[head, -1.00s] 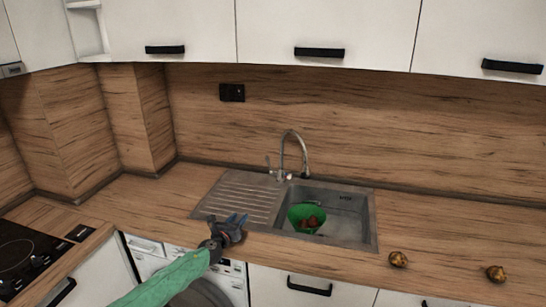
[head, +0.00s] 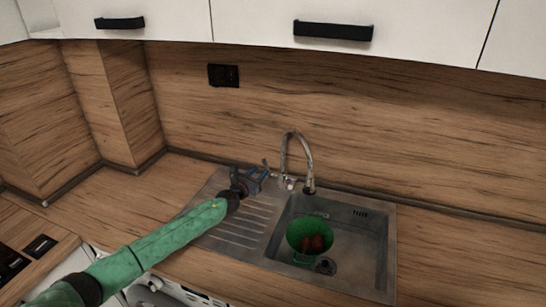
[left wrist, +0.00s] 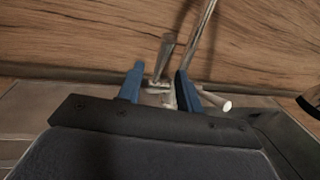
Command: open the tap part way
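The tap is a chrome one with a tall curved spout (head: 308,152), standing at the back edge of the sink. Its slim lever (left wrist: 167,52) rises beside the spout in the left wrist view. My left gripper (head: 264,175) is just left of the tap's base, above the drainer. In the left wrist view its two blue fingers (left wrist: 159,76) are apart, and the lever and tap body appear in the gap between them. I cannot tell whether a finger touches the tap. A pale round-ended stub (left wrist: 226,104) shows right of the right finger. My right gripper is not in view.
The steel sink (head: 384,245) holds a green colander (head: 297,236) with dark red items inside. The ribbed drainer (head: 235,226) lies under my left arm. The wooden splashback (head: 400,130) is close behind the tap. Counter right of the sink is clear.

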